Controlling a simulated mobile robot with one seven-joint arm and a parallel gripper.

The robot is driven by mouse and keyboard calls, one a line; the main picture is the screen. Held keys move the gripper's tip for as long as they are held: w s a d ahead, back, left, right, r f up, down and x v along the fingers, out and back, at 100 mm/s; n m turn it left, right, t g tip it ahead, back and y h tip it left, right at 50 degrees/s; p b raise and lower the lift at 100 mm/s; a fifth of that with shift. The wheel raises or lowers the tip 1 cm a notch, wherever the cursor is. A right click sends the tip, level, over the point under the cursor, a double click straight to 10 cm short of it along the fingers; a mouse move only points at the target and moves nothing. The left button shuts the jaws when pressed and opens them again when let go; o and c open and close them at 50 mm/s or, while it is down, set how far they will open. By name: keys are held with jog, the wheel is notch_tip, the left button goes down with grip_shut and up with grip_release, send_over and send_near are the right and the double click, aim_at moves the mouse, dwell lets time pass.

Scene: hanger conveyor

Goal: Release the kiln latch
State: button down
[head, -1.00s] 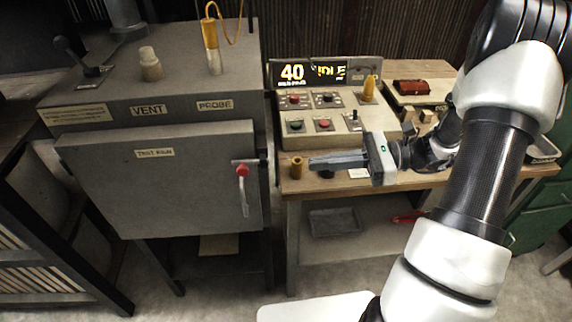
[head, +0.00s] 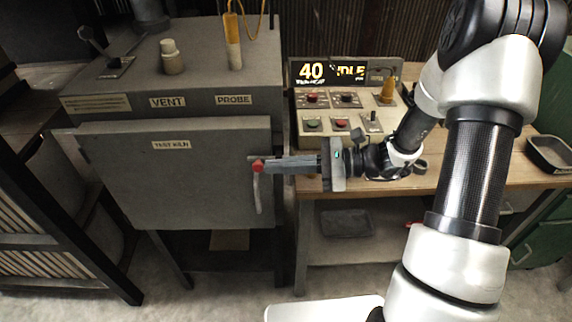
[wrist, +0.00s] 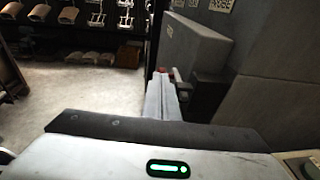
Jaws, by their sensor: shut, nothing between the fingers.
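The grey test kiln (head: 170,190) stands at the left in the head view, its front door against the body. Its latch (head: 257,195) is a pale curved handle hanging down at the door's right edge, with a red knob (head: 257,165) at its top. My gripper (head: 270,164) points left, and its shut, empty fingers have their tips at the red knob. I cannot tell whether they touch it. In the wrist view the fingers (wrist: 163,103) lie together, with a bit of the red knob (wrist: 160,71) beyond the tips. The fingers hide part of the latch mount.
A control panel (head: 350,122) with buttons and a display reading 40 and IDLE stands on the wooden bench (head: 470,180) at the right. A dark tray (head: 550,155) sits at the bench's right end. A vent lever and a probe are on the kiln top.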

aim_at(259, 166)
jog(key=shift+r+x, duration=0.15)
jog(key=shift+x, duration=0.85)
jog(key=shift+r+x, duration=0.15)
jog(key=shift+x, duration=0.8)
jog(key=shift+s+a, duration=0.1)
jog(key=shift+s, duration=0.1)
jog(key=shift+d+r+p, duration=0.1)
jog(key=shift+d+p, duration=0.1)
jog(key=shift+p, duration=0.1)
jog(key=p+v, duration=0.1)
jog(key=v, duration=1.3)
